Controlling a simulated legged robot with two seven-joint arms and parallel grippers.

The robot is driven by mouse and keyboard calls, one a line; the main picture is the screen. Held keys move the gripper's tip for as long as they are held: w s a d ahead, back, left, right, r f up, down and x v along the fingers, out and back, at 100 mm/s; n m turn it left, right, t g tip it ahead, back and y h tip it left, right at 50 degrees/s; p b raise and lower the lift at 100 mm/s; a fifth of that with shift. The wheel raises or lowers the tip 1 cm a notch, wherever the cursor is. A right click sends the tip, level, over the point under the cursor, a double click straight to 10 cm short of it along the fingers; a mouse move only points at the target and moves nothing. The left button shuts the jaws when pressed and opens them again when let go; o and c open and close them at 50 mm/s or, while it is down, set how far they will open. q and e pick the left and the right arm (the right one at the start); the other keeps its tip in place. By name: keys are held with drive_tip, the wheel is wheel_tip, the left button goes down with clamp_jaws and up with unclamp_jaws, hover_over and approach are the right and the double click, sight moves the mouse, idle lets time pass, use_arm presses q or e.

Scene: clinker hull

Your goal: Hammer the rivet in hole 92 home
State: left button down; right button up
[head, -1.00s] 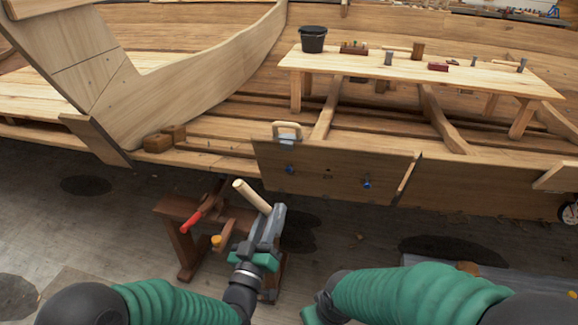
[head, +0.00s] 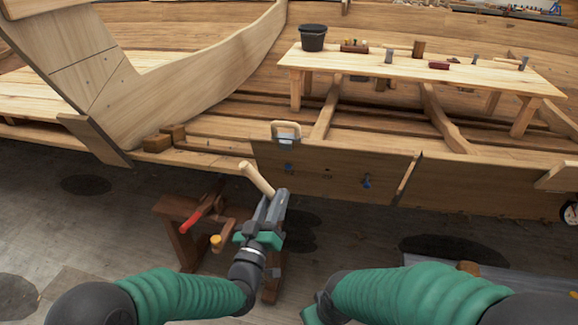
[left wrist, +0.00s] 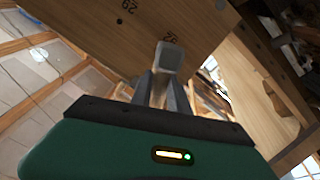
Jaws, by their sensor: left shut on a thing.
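My left gripper (head: 272,207) is shut on a hammer, whose pale round wooden shaft (head: 257,178) slants up and left from the fingers in the head view. In the left wrist view, a pale grey square end (left wrist: 174,56) of the held thing stands beyond the fingers. It is just in front of a wooden plank (left wrist: 195,25) marked with numbers, one of which reads like an upside-down 92. In the head view the plank (head: 335,178) stands just beyond and right of the hammer. I cannot make out the rivet in hole 92.
A sawhorse (head: 178,212) with a red-handled tool (head: 202,208) stands left of my left gripper. Blue fittings (head: 367,182) and a pale handle-like block (head: 286,131) are on the plank. Behind, a bench (head: 430,78) carries a black bucket (head: 313,38) and several tools.

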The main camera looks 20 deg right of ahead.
use_arm(q)
drive_tip(key=shift+s+a+f+t+b, duration=0.1)
drive_tip(key=shift+s+a+t+b, duration=0.2)
drive_tip(key=shift+s+b, duration=0.25)
drive_tip(key=shift+s+a+f+t+b, duration=0.1)
drive_tip(key=shift+s+a+t+b, duration=0.25)
drive_tip(key=shift+b, duration=0.25)
drive_tip(key=shift+s+d+r, duration=0.1)
idle(0.3)
